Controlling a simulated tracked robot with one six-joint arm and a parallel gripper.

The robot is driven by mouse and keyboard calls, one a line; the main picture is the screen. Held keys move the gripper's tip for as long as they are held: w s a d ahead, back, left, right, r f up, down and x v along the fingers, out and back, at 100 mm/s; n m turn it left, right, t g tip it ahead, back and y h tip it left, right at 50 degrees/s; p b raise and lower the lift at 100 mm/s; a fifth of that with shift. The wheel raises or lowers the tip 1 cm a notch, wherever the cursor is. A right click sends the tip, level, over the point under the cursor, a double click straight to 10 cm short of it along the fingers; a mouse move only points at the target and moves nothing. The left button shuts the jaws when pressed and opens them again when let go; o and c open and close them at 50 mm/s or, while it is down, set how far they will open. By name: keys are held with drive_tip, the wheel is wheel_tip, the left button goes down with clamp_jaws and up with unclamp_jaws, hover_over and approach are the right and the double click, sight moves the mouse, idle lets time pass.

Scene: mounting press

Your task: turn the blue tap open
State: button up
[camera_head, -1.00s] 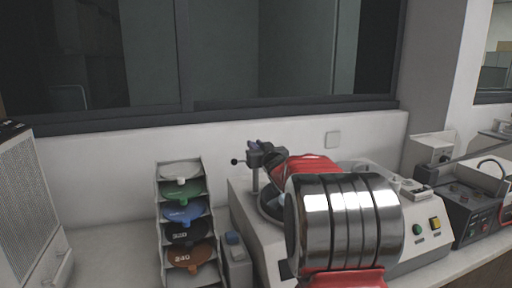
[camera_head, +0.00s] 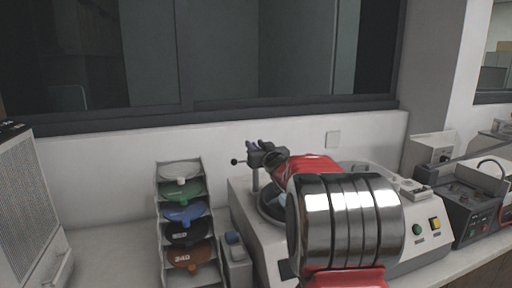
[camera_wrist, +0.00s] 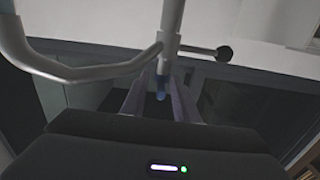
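The blue tap (camera_wrist: 160,88) shows in the wrist view as a small blue piece below a grey metal pipe (camera_wrist: 168,40). My gripper (camera_wrist: 159,98) reaches toward it, with one finger on each side of the blue piece. The fingers are apart, and gaps show between them and the tap, so the gripper looks open. In the head view, my gripper's bluish fingertips (camera_head: 258,145) are at the top of the metal post (camera_head: 255,180) on the grinding machine. The tap itself is hidden or too small to tell there.
A black-knobbed side lever (camera_wrist: 223,53) sticks out right of the pipe, and a bent pipe (camera_wrist: 75,72) runs left. The machine (camera_head: 245,205) stands on the bench. A rack of coloured discs (camera_head: 185,213) is to its left. The wall and window are behind.

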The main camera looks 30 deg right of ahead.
drive_tip(key=shift+s, duration=0.15)
drive_tip(key=v, duration=1.3)
drive_tip(key=shift+s, duration=0.3)
drive_tip(key=shift+f, duration=0.15)
